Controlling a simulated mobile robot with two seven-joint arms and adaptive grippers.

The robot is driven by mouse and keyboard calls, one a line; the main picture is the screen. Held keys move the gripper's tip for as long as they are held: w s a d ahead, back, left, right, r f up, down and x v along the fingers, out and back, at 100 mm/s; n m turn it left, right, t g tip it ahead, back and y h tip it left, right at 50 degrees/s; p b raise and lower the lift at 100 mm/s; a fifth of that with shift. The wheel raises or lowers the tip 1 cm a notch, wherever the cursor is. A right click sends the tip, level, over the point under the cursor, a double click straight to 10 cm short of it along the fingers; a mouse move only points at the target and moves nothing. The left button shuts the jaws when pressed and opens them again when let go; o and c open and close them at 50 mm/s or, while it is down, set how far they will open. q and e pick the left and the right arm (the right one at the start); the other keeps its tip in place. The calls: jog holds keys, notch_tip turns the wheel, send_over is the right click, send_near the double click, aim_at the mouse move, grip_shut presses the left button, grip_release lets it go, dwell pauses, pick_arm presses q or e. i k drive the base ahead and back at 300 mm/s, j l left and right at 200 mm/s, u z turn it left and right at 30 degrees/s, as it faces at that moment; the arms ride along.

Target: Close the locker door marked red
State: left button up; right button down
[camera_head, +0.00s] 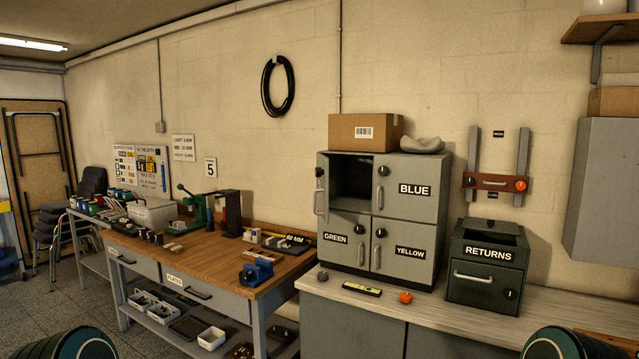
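A grey locker (409,228) with several compartments stands on the pale counter. Its upper left compartment (352,177) is open, and the inside looks dark and empty. That compartment's door (321,190) is swung out to the left and seen nearly edge-on, with a handle and a dark knob. No red label is readable on it from here. The doors marked BLUE (413,189), GREEN (336,239) and YELLOW (410,252) are shut. Neither gripper is in view; only rounded dark parts of my own arms show at the bottom corners.
A cardboard box (364,132) sits on the locker. A dark RETURNS box (487,268) stands to its right. A level (362,288) and an orange-red object (405,297) lie in front. A workbench (193,253) with tools, including a blue vise (257,272), stands left.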

aim_at(321, 194)
jog(key=i, duration=0.95)
